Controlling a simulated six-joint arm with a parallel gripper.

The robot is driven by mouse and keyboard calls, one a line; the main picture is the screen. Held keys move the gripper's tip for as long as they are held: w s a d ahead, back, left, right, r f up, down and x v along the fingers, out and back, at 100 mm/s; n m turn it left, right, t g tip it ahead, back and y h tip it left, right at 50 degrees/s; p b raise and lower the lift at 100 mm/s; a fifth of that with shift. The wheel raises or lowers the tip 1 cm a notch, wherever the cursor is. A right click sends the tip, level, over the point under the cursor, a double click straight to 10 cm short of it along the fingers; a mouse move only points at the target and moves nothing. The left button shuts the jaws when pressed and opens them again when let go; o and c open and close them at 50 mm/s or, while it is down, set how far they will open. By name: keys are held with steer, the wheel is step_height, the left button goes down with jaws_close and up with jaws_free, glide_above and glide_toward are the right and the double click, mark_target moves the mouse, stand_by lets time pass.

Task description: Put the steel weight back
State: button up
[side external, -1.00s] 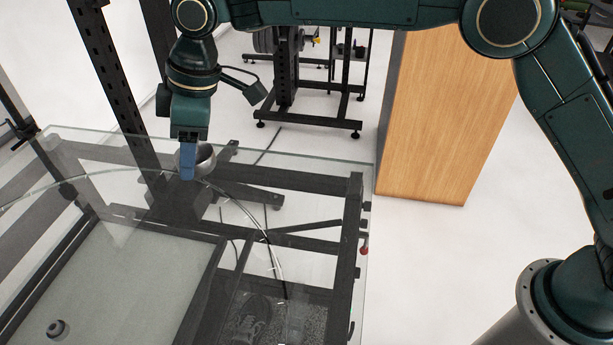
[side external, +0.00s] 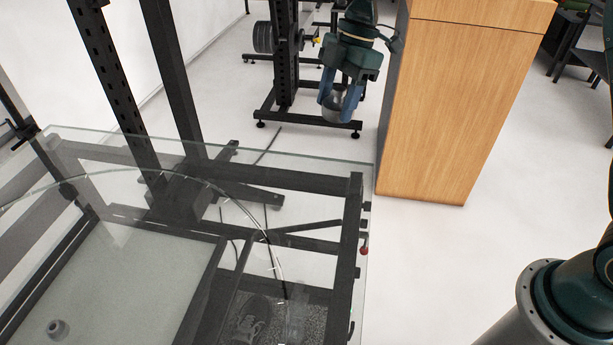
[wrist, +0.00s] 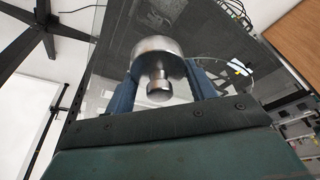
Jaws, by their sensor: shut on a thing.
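My gripper (side external: 341,104) is shut on the steel weight (side external: 334,107), with its blue fingers on either side of it. In the side external view the weight hangs in the air beyond the far right corner of the glass table, left of the wooden cabinet. In the wrist view the weight (wrist: 158,62) is a shiny round cylinder with a small knob, held between the two fingers (wrist: 160,84).
The glass turntable table (side external: 300,165) on a dark frame fills the lower left. A small grey knob-like object (side external: 57,329) shows at its lower left. The tall wooden cabinet (side external: 450,110) stands close right of my gripper. A dark rack (side external: 285,60) stands behind on the white floor.

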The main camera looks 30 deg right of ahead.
steer(key=shift+s+d, duration=0.3)
steer(key=shift+d, duration=0.4)
glide_above(333, 191)
steer(key=d, duration=0.1)
step_height(333, 191, down, 16)
steer(key=shift+w+r, duration=0.1)
steer(key=shift+r, duration=0.05)
steer(key=shift+f, duration=2.15)
steer(key=shift+f, duration=0.15)
steer(key=o, duration=1.5)
